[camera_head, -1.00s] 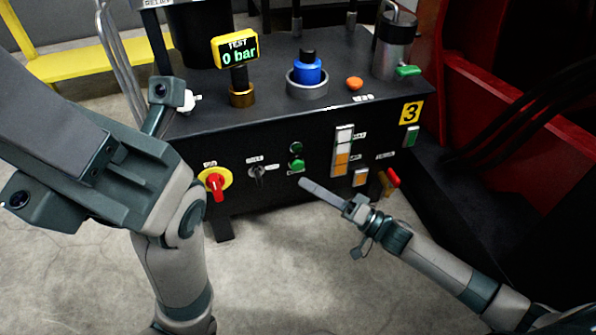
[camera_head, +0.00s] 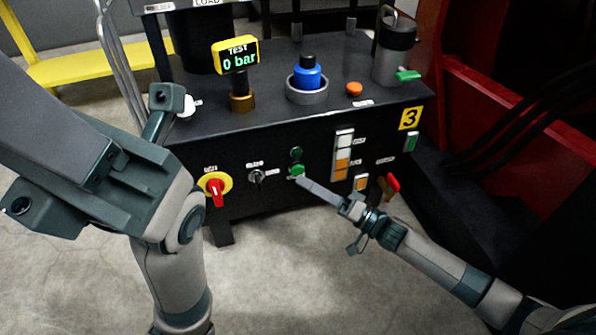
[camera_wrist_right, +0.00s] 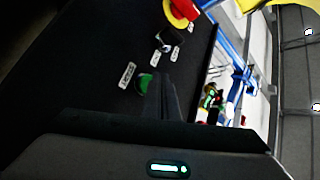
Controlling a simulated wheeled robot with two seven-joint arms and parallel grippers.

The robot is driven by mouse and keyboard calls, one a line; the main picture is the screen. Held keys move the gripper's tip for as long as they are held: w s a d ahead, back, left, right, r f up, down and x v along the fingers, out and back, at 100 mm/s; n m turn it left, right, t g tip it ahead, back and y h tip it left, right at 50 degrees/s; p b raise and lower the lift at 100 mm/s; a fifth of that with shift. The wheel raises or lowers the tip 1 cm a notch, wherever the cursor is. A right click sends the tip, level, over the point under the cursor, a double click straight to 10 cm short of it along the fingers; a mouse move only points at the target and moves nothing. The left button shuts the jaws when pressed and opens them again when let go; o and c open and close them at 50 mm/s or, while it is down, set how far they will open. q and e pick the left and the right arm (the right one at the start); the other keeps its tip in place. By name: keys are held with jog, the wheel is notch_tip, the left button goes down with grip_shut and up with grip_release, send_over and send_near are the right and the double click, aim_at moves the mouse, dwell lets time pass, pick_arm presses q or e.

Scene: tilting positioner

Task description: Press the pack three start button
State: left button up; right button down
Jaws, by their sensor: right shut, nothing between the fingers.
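The pack bench carries a yellow plate marked 3 (camera_head: 410,118). On its black front panel, a green button (camera_head: 297,171) sits below a darker green round fitting (camera_head: 296,152). My right gripper (camera_head: 303,183) is shut and empty, its narrow fingertips just below and right of the green button in the head view. In the right wrist view the green button (camera_wrist_right: 146,82) shows beside the shut fingers (camera_wrist_right: 165,88), which partly cover it. I cannot tell whether the tips touch it.
A red rotary switch on yellow (camera_head: 217,187) and a black selector (camera_head: 257,177) are left of the button. A light column (camera_head: 342,155), an amber button (camera_head: 361,183) and a red-handled valve (camera_head: 392,186) are to the right. The display (camera_head: 236,54) reads TEST 0 bar.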

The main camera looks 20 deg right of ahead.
dwell(0.5)
dwell(0.7)
jog(key=shift+w+p, duration=0.3)
jog(key=shift+w, duration=0.1)
jog(key=shift+w, duration=0.2)
dwell(0.7)
